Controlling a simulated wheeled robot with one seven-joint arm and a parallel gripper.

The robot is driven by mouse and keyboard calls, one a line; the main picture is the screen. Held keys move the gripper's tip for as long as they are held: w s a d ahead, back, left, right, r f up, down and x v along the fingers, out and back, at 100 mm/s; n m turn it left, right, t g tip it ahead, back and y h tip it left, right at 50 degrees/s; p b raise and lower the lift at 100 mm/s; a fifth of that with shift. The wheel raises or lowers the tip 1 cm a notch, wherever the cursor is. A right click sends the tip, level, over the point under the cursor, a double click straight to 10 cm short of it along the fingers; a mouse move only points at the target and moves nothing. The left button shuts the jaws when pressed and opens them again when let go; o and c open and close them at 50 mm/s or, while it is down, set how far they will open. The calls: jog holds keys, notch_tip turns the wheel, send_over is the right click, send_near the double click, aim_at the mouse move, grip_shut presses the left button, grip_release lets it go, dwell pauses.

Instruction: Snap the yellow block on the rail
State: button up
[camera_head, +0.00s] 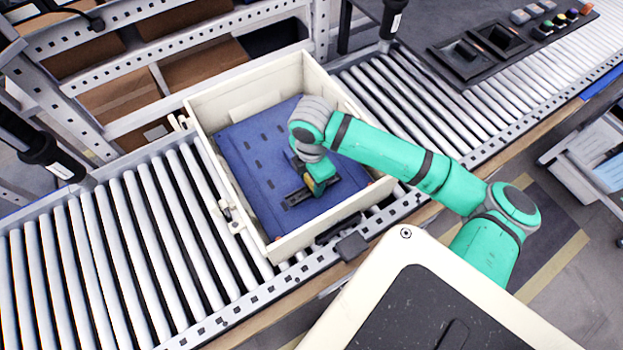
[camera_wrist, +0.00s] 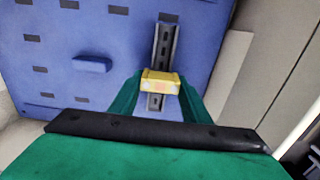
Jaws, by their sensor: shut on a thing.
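The yellow block (camera_wrist: 160,82) is between the two green fingers of my gripper (camera_wrist: 160,92) in the wrist view. My gripper is shut on it. The dark slotted rail (camera_wrist: 166,45) lies on the blue panel, and the block covers part of it. I cannot tell whether the block touches the rail or is just above it. In the head view my gripper (camera_head: 314,184) points down at the rail (camera_head: 297,198), and a small bit of yellow shows at its tip.
The blue panel (camera_head: 252,150) with dark slots lies inside a cream box (camera_head: 213,185) on the roller conveyor (camera_head: 110,260). The box walls stand around my gripper. A blue raised piece (camera_wrist: 92,64) sits on the panel left of the rail in the wrist view.

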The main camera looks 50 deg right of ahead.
jog(key=shift+f, duration=0.4)
dwell(1.0)
jog(key=o, duration=1.3)
jog(key=shift+c, duration=0.2)
notch_tip(320, 180, up, 11)
jog(key=shift+f, duration=0.15)
jog(key=shift+w, duration=0.1)
